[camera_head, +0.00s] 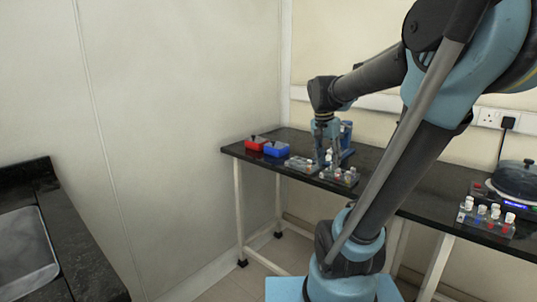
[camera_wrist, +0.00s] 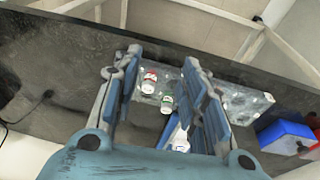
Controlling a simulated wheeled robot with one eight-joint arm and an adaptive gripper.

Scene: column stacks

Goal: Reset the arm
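My gripper (camera_head: 327,163) hangs over the far end of the dark bench in the head view. In the wrist view my gripper (camera_wrist: 161,62) has its two blue-grey fingers spread wide apart. A red-capped vial (camera_wrist: 149,83) and a green-capped vial (camera_wrist: 167,104) show in the gap between them, neither touched by a finger as far as I can see. A clear rack (camera_wrist: 233,98) runs behind the fingers, which hide part of it. In the head view a clear rack with several vials (camera_head: 340,177) is just below my gripper.
A red box (camera_head: 256,143) and a blue box (camera_head: 276,149) stand left of another clear rack (camera_head: 301,164). A blue stand (camera_head: 346,137) is close behind my gripper. A round dark device (camera_head: 515,180) and a vial rack (camera_head: 486,218) are at the right. The bench middle (camera_head: 415,190) looks clear.

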